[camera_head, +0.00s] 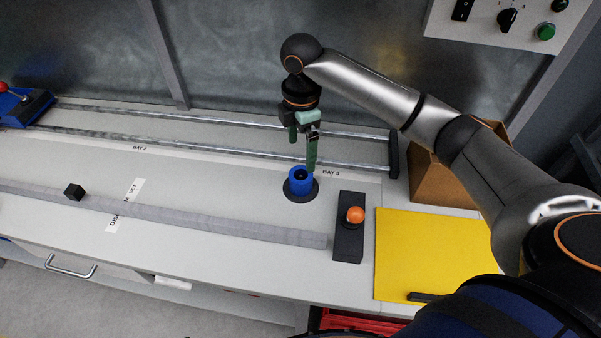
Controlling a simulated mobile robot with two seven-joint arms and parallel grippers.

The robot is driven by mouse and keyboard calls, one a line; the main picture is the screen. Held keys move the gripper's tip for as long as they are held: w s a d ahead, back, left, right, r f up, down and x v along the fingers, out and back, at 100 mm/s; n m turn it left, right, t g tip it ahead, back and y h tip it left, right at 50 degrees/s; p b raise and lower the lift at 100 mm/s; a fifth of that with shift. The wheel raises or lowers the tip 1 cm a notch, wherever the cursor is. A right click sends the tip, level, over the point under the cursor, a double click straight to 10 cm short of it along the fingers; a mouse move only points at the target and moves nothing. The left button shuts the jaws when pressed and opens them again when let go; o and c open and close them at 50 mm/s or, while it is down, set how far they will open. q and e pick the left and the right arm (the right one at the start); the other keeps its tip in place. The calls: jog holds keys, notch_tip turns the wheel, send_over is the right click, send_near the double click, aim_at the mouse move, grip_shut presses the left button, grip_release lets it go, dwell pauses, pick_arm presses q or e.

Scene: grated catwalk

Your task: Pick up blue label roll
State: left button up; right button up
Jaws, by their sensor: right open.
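The blue label roll (300,182) stands upright on a dark round base (301,197) on the workbench, near the "BAY 3" label. A dark hole shows in its top. My right gripper (302,150) hangs above the roll with green fingers pointing down. It is open and empty. One fingertip appears close over the roll's upper right edge; whether it touches I cannot tell. My left gripper is not in view.
An orange ball on a dark block (348,228) stands right of the roll, beside a yellow mat (430,255). A grey bar (200,216) with a black cube (74,191) runs along the bench. Metal rails (200,142) run behind. A cardboard box (440,182) stands right.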

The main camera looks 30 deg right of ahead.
aim_at(301, 176)
notch_tip(301, 176, down, 11)
jog(key=shift+a+r, duration=0.1)
jog(key=shift+r, duration=0.05)
dwell(0.4)
jog(key=shift+c, duration=0.2)
jog(key=c, duration=1.4)
